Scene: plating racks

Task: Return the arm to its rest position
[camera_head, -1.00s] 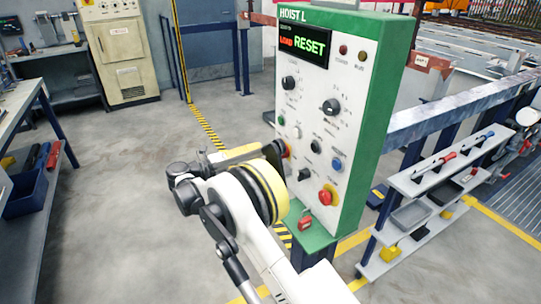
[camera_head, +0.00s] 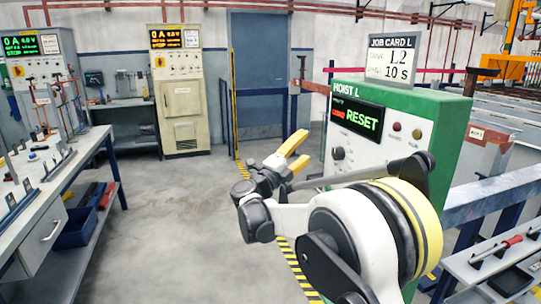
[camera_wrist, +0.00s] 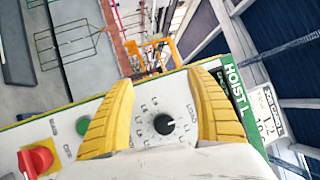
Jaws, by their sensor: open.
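My gripper (camera_head: 294,153) has yellow fingers spread apart with nothing between them. In the head view it is raised in front and to the left of the green and white hoist control panel (camera_head: 443,150), and my arm hides the panel's lower part. In the wrist view my gripper (camera_wrist: 163,103) shows both yellow fingers apart, with a black knob (camera_wrist: 163,124) of the panel seen between them. I cannot tell from that view how far the fingers are from the panel.
A job card sign (camera_head: 391,62) stands on top of the panel. A workbench (camera_head: 50,190) is at the left, a beige cabinet (camera_head: 181,105) at the back. A rail (camera_head: 490,195) and shelf with tools (camera_head: 495,262) are at the right. The grey floor between bench and panel is clear.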

